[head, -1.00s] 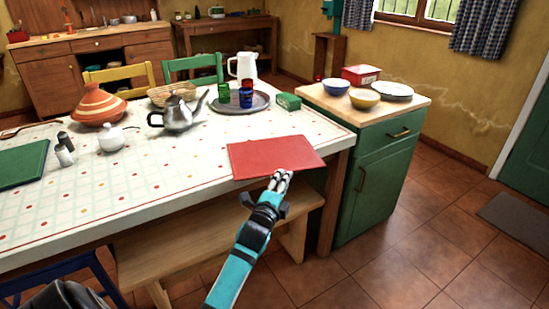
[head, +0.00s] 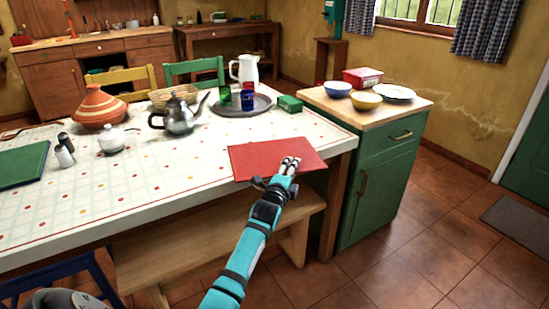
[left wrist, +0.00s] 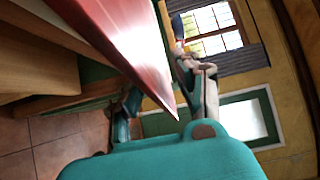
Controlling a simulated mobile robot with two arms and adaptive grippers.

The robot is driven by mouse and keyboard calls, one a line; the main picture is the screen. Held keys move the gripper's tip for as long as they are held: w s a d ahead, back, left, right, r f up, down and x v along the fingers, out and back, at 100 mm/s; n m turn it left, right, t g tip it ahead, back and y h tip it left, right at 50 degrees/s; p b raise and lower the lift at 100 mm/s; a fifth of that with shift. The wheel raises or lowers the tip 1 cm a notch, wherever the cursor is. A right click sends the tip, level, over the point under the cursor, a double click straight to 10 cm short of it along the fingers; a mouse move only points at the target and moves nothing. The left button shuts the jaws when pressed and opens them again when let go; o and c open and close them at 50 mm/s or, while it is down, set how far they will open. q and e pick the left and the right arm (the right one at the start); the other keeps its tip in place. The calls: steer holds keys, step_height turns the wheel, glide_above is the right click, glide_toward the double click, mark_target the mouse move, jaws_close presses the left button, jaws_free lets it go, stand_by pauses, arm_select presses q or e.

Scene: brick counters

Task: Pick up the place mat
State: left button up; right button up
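The red place mat (head: 262,157) lies flat at the front right corner of the table, its front edge near the table's edge. My left gripper (head: 289,163) is at the mat's front edge, towards its right side. In the left wrist view the red mat (left wrist: 135,45) is seen nearly edge-on and reaches in between the two fingers of the left gripper (left wrist: 165,100). The fingers stand apart, one on each side of it, and do not look closed on it. My right gripper does not show.
A white dotted table (head: 150,175) carries a green mat (head: 22,165), a kettle (head: 176,116), a tagine (head: 98,106) and a tray (head: 262,108). A bench (head: 190,245) stands below the front edge. A green cabinet (head: 378,185) with bowls stands right of the table.

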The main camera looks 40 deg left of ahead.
arm_select(q)
jaws_close()
steer(key=shift+r, duration=0.15)
stand_by(0.4)
